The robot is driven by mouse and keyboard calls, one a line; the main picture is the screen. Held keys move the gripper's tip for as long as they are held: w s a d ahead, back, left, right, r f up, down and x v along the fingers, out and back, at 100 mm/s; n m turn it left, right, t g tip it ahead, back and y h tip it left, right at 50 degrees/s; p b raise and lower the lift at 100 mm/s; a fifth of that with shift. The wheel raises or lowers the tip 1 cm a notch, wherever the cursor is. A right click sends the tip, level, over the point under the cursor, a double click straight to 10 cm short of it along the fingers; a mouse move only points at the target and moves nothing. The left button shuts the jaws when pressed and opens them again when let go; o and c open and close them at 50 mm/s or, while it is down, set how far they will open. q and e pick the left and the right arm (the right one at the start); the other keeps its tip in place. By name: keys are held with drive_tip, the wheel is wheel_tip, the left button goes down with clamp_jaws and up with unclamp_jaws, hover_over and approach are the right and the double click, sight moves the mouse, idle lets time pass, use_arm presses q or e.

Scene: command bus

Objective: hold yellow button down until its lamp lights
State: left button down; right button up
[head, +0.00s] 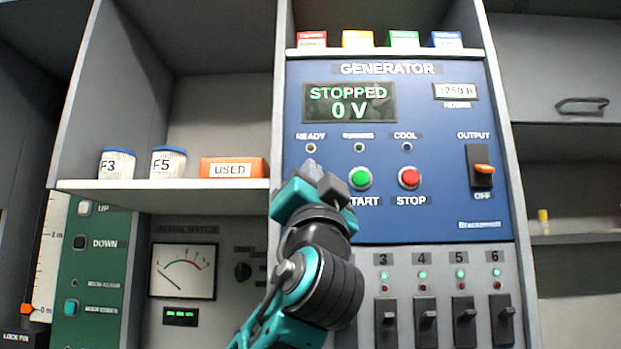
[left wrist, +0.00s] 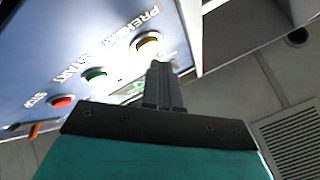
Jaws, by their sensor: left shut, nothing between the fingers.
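The yellow button (left wrist: 147,42) under the label PREHEAT shows in the left wrist view, on the blue generator panel (head: 435,215). In the head view it is hidden behind my left gripper (head: 318,176). My left gripper is shut and empty, its fingertips (left wrist: 161,66) close to the yellow button; I cannot tell whether they touch it. Above the gripper, the READY lamp (head: 311,148) looks dim and unlit. The display (head: 350,102) reads STOPPED, 0 V. My right gripper is not in view.
The green START button (head: 360,178) and red STOP button (head: 409,178) sit right of the gripper in the head view. An output switch (head: 481,168) is farther right. Several breaker switches (head: 425,322) are below. A shelf (head: 160,190) juts out at left.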

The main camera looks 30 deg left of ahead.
use_arm(q)
drive_tip(key=shift+w+a, duration=0.15)
drive_tip(key=shift+w, duration=0.15)
drive_tip(key=shift+w+a, duration=0.25)
drive_tip(key=shift+w, duration=0.1)
idle(1.6)
idle(4.0)
drive_tip(key=shift+s+d+b, duration=0.35)
drive_tip(key=shift+s+d, duration=0.1)
drive_tip(key=shift+s, duration=0.25)
drive_tip(key=shift+s+d+b, duration=0.1)
drive_tip(key=shift+s+d, duration=0.35)
drive_tip(key=shift+s, duration=0.25)
drive_tip(key=shift+s+d+b, duration=0.1)
drive_tip(key=shift+s+d, duration=0.3)
drive_tip(key=shift+s, duration=0.35)
drive_tip(key=shift+s+d+b, duration=0.1)
drive_tip(key=shift+s+d, duration=0.35)
drive_tip(key=shift+s, duration=0.25)
